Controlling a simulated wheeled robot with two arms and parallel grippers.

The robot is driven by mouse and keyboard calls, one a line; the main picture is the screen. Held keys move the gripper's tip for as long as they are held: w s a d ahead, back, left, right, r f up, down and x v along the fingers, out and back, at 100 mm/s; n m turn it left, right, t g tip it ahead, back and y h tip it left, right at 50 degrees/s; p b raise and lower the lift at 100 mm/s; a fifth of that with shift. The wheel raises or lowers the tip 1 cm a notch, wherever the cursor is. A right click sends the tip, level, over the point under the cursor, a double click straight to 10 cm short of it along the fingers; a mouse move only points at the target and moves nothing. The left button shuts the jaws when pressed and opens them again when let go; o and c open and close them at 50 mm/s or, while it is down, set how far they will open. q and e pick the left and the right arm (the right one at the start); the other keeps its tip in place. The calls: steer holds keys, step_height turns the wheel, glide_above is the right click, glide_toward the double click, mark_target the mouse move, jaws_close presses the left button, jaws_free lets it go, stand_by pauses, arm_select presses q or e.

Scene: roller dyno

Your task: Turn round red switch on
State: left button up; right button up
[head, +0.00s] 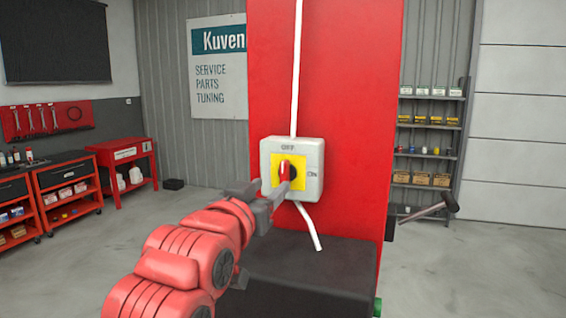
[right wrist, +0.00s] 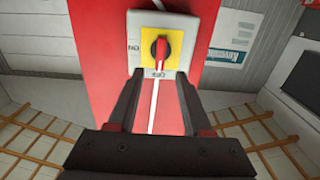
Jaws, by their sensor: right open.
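The round red switch (head: 285,170) sits on a yellow plate in a light grey box (head: 312,152) on the front of a red column. Its grip stands upright, in line with the OFF mark at the top; ON is marked on the right side. The right wrist view shows the red switch (right wrist: 161,50) upside down, ahead of the fingers. My right gripper (head: 272,186) is open and empty in front of the box, its fingertips (right wrist: 161,77) spread on either side of the switch's line. One finger partly covers the switch in the head view. My left gripper is out of view.
White cables run above and below the box on the red column (head: 350,90). A black block (head: 320,262) stands out below it. A grey lever with a black end (head: 425,212) sticks out at the right. Shelves and red workbenches stand far back.

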mark_target(283, 175)
steer(key=p+x, duration=0.3)
steer(key=x, duration=0.3)
steer(key=shift+w+d+r, duration=0.1)
steer(key=shift+w+r, duration=0.05)
steer(key=shift+w, duration=0.25)
steer(key=shift+w+d, duration=0.25)
steer(key=shift+w, duration=0.4)
jaws_close()
steer(key=shift+f, duration=0.2)
